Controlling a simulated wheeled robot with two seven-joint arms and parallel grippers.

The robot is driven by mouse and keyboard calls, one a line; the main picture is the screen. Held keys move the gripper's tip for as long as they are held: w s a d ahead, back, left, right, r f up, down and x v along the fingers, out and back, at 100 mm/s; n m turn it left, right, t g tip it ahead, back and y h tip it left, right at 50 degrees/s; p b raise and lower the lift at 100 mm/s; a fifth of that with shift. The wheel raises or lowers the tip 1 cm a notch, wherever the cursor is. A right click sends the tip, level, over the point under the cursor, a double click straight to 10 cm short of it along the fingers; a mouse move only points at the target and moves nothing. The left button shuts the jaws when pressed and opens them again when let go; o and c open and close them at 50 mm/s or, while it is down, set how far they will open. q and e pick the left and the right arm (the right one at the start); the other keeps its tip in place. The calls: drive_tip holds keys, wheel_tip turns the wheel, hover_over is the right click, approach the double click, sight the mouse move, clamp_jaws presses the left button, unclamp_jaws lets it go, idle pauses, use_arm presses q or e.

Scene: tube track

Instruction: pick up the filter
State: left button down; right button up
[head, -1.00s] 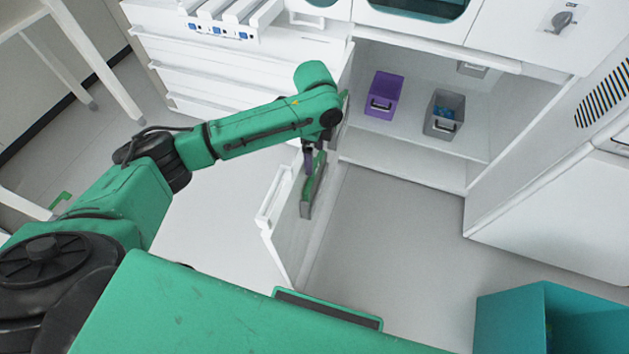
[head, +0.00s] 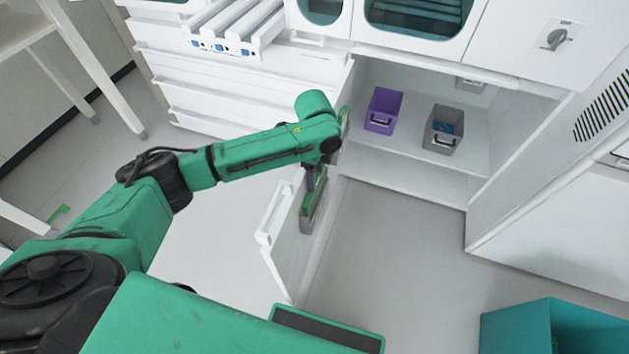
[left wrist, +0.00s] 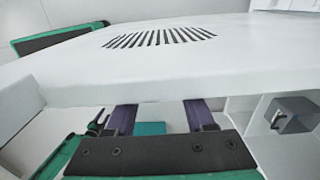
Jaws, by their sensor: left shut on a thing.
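A narrow green-and-grey piece (head: 306,217), which I take to be the filter, shows just under my left gripper (head: 311,187) in the head view. It stands close along the inner side of an open white door. My left gripper is shut on it and points down. My wrist partly hides the grip. In the left wrist view the purple fingers of the left gripper (left wrist: 159,112) are apart, and their tips meet the edge of a white slatted surface. I cannot tell there where the filter's outline is. My right gripper is not in view.
The open white door (head: 278,250) is close beside my gripper. The low cupboard holds a purple bin (head: 383,110) and a grey bin (head: 443,130), also in the left wrist view (left wrist: 291,116). A teal box (head: 560,328) is at bottom right. Grey floor in the middle is clear.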

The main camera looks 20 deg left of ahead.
use_arm(q)
wheel_tip(320, 180, up, 27)
drive_tip(key=p, duration=0.5)
drive_tip(key=shift+r, duration=0.2)
drive_tip(key=shift+r+p, duration=0.2)
drive_tip(key=shift+p, duration=0.9)
